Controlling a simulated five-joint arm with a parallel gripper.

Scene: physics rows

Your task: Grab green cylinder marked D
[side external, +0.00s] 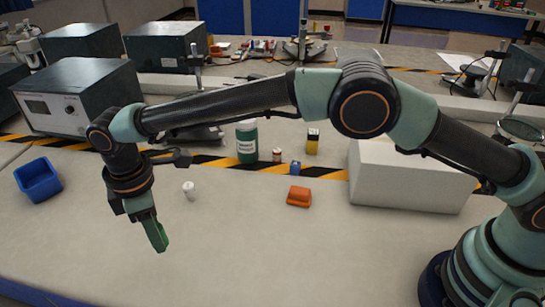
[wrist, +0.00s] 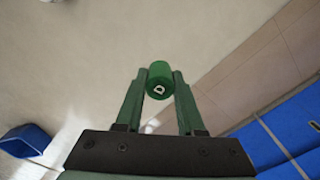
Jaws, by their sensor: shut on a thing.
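The green cylinder marked D (wrist: 159,75) is between the two fingertips of my gripper (wrist: 158,84) in the wrist view. Its letter D faces the wrist camera. My gripper is shut on it, with a green finger on either side. In the side external view my gripper (side external: 155,236) points down at the left front of the table. The cylinder cannot be told apart from the green fingers there. I cannot tell how high it is above the table.
A blue bin (side external: 38,182) stands at the left. A large white block (side external: 408,178) is farther right. The front middle is clear.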

